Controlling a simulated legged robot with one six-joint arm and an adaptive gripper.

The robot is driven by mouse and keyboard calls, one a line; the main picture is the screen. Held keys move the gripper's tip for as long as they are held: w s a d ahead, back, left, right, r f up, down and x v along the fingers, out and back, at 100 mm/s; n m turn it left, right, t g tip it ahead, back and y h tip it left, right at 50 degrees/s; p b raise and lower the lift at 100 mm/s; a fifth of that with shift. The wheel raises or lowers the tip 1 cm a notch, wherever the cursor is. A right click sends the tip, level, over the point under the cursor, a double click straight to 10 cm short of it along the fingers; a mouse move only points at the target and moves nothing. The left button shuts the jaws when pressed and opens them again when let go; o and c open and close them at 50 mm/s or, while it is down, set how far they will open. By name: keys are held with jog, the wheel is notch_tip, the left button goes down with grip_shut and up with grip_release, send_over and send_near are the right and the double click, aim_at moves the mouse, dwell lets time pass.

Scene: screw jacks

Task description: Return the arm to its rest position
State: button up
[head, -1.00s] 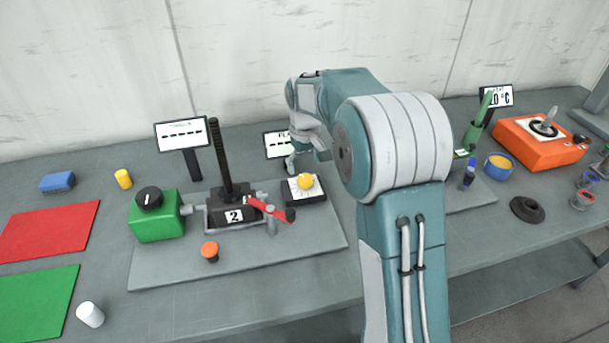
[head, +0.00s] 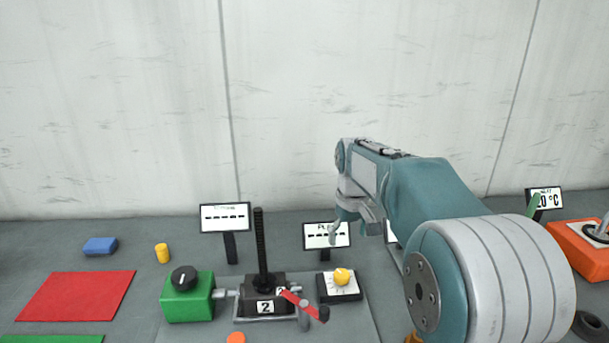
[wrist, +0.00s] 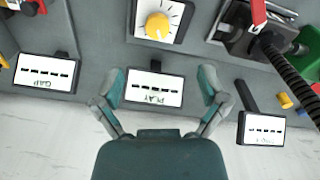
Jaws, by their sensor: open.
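My arm is folded at the right of the head view, above the bench. My gripper (head: 350,220) points down in front of the small PLAY display (head: 341,236). In the wrist view my gripper (wrist: 161,88) is open and empty, with its fingers apart on either side of the PLAY display (wrist: 154,88). It touches nothing that I can see. The yellow knob (head: 342,275) on its white dial stands below the gripper in the head view, and it also shows at the top of the wrist view (wrist: 158,25).
The screw jack (head: 264,295) with a tall black screw and red handle stands left of the knob, beside a green box (head: 187,299). A red mat (head: 75,296), blue block (head: 100,246) and yellow cylinder (head: 162,253) lie left. An orange device (head: 585,250) is at right.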

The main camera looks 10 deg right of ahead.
jog(key=s+r+m+t, duration=0.1)
jog(key=s+r, duration=0.2)
jog(key=s, duration=0.5)
jog(key=s+r+m+t, duration=0.1)
jog(key=s+r+t, duration=0.1)
jog(key=s, duration=0.6)
jog(key=s+f+m+t, duration=0.1)
jog(key=s+f, duration=0.3)
jog(key=s, duration=0.8)
jog(key=shift+s+t, duration=0.3)
jog(key=shift+t, duration=0.2)
